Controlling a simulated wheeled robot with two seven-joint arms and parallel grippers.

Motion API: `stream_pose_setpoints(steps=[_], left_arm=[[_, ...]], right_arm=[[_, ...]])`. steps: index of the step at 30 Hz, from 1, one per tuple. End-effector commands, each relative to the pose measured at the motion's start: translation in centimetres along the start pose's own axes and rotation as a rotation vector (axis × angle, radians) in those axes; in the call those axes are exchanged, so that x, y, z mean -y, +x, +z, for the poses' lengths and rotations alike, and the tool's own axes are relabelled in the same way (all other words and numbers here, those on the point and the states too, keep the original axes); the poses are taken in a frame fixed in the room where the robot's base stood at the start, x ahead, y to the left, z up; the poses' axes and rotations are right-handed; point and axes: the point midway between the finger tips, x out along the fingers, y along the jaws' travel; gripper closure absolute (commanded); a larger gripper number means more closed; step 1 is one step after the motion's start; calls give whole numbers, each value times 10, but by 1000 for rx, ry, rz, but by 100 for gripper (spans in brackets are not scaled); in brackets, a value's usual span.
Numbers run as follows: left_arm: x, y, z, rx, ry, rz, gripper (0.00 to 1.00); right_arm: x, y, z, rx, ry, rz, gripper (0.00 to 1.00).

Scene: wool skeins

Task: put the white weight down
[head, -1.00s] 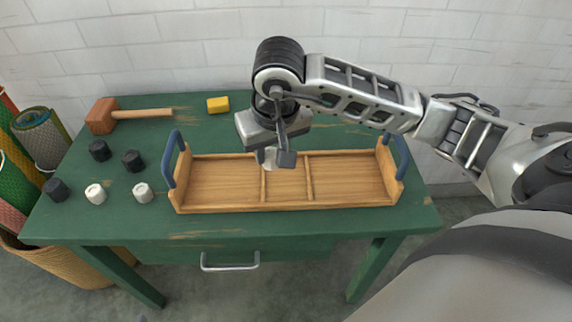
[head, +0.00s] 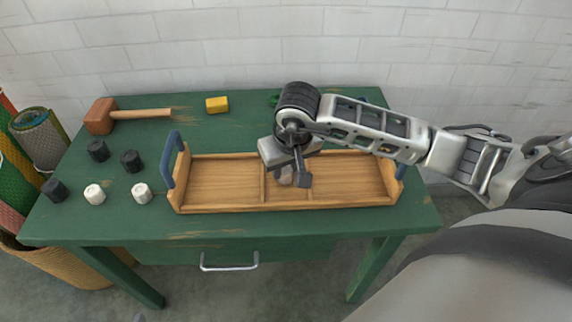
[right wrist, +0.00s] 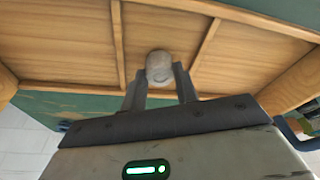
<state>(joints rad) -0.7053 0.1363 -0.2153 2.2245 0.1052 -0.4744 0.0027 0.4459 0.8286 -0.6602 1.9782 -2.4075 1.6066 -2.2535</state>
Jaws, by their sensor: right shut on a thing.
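My right gripper (head: 292,178) is shut on a white weight (head: 286,177), which is partly hidden by a finger in the head view. In the right wrist view the weight (right wrist: 159,66) shows between the fingertips (right wrist: 159,82). It is over the narrow middle compartment of the wooden tray (head: 225,208), between the two dividers. I cannot tell whether it touches the tray floor. Two other white weights, one farther left (head: 94,194) and one nearer the tray (head: 141,193), stand on the green table. My left gripper is out of view.
Several black weights (head: 131,161) stand left of the tray. A mallet (head: 100,117) and a yellow block (head: 217,105) lie at the back of the table (head: 330,222). The tray has upright blue handles (head: 168,160) at its ends. The side compartments look empty.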

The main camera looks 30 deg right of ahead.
Motion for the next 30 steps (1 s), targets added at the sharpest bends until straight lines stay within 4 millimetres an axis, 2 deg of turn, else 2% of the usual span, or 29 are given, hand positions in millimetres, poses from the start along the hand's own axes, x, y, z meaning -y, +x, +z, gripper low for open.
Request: stream_pose_setpoints(steps=[2, 3, 4, 5, 13, 17, 30], left_arm=[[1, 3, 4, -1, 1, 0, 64], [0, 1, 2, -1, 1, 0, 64], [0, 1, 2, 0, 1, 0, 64], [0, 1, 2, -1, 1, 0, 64], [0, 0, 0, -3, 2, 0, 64], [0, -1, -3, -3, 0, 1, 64], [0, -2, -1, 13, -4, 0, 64]], right_arm=[[0, 4, 1, -2, -1, 0, 98], [0, 2, 1, 0, 0, 0, 59], [0, 2, 1, 0, 0, 0, 51], [0, 2, 1, 0, 0, 0, 48], [0, 1, 0, 1, 0, 0, 48], [0, -8, -1, -2, -1, 0, 48], [0, -96, -1, -5, -1, 1, 48]])
